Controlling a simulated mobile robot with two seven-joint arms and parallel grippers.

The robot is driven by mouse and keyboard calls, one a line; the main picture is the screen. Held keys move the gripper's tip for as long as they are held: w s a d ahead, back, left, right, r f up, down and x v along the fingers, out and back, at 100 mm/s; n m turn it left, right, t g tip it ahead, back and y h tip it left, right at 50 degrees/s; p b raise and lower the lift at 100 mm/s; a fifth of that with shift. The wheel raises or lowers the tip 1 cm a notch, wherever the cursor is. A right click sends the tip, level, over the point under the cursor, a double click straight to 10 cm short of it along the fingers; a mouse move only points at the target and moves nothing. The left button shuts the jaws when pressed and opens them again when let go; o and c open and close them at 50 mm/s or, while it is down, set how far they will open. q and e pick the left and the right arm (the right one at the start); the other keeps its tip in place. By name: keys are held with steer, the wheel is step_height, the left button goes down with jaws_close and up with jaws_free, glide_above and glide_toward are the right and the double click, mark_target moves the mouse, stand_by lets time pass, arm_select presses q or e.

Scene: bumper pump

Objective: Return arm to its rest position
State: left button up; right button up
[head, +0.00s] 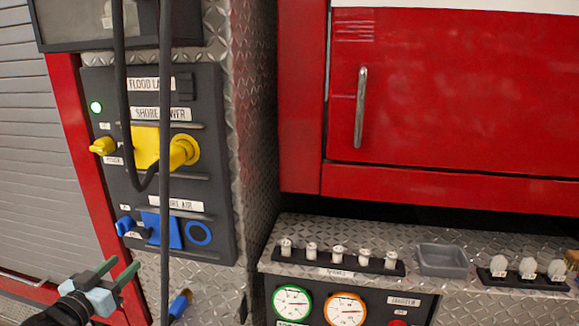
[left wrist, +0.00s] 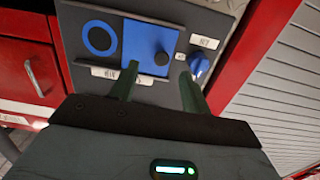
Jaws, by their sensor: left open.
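My left gripper (head: 117,269) is at the lower left of the head view, in front of and below the dark side panel (head: 218,225). Its two green fingers are apart with nothing between them; they also show apart in the left wrist view (left wrist: 157,77). They point toward the blue square cover (head: 162,230) and blue knob (head: 125,226) in the panel's lower part. The wrist view shows the blue cover (left wrist: 140,48) beyond the fingers; I cannot tell the exact gap. My right gripper is in neither view.
A yellow cover (head: 146,147) and yellow fitting (head: 184,151) sit higher on the panel. Dark cables (head: 165,75) hang before it; a blue-and-yellow end (head: 181,303) hangs low. A ledge with a grey tray (head: 442,259) and gauges (head: 292,302) lie right.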

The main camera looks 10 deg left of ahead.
arm_select(q)
steer(key=s+d+f+g+p, duration=0.1)
steer(key=s+d+f+g, duration=0.1)
steer(key=s+d+f, duration=0.45)
steer(key=s+d+f+g+p, duration=0.15)
steer(key=s+d+f, duration=0.25)
steer(key=s+f, duration=0.6)
steer(key=s+d+f+g, duration=0.1)
steer(key=s+d+f, duration=0.3)
steer(key=s, duration=0.3)
steer(key=s+d+f+g, duration=0.2)
steer(key=s+d+f, duration=0.1)
steer(key=s, duration=0.4)
steer(key=s+d+f+m+g+p, duration=0.1)
steer(key=s+d+f+g, duration=0.1)
steer(key=s+d+f, duration=0.2)
steer(key=s+d, duration=0.2)
steer(key=s, duration=0.1)
steer(key=shift+f, duration=0.35)
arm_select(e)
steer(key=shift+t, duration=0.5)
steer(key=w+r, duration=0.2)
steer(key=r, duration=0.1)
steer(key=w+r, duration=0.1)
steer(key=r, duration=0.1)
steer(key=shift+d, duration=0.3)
arm_select(q)
steer(key=shift+s, duration=0.1)
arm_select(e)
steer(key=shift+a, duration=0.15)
